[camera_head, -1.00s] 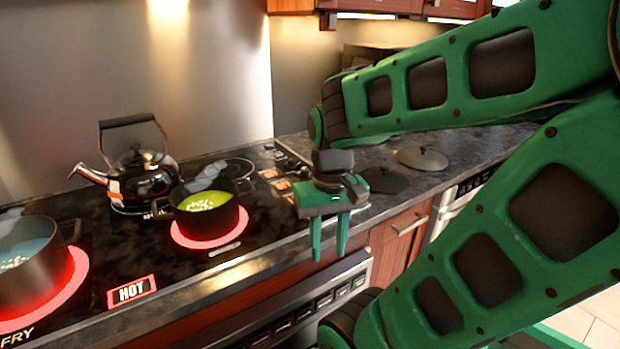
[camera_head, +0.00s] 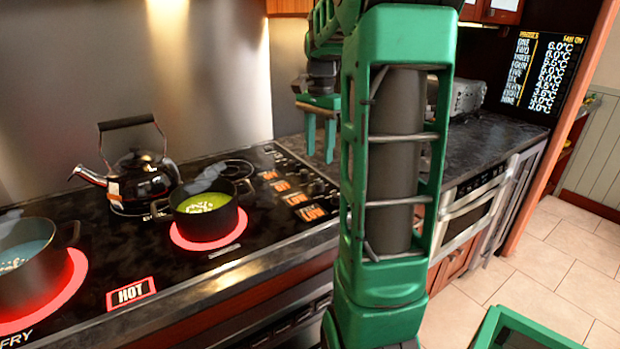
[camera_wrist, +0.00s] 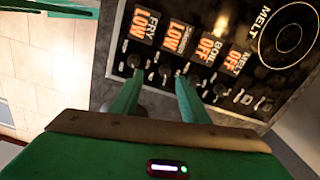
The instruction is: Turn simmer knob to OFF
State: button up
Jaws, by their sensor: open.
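The simmer knob (camera_wrist: 164,72) is a small dark knob on the black cooktop panel, under the orange simmer display (camera_wrist: 177,38), which reads LOW. In the wrist view it appears between the tips of my gripper (camera_wrist: 160,79). In the head view my gripper (camera_head: 320,158) points down, open and empty, above the far right part of the cooktop. The fingers look apart from the knob; the exact height is hard to tell. My arm hides part of the counter beyond.
The fry knob (camera_wrist: 134,61) and boil knob (camera_wrist: 193,80) flank the simmer knob closely. The fry display (camera_wrist: 144,24) reads LOW; boil and melt read OFF. A green-soup pot (camera_head: 205,215) sits on a glowing burner, with a kettle (camera_head: 135,180) behind it.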

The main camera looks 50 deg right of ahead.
aim_at(320, 182)
jog(key=shift+m, duration=0.6)
jog(key=f, duration=0.3)
jog(key=w+d+f, duration=0.1)
jog(key=f, duration=0.3)
jog(key=d+f, duration=0.1)
jog(key=f, duration=0.2)
jog(key=shift+w+d+f, duration=0.2)
jog(key=shift+f, duration=0.05)
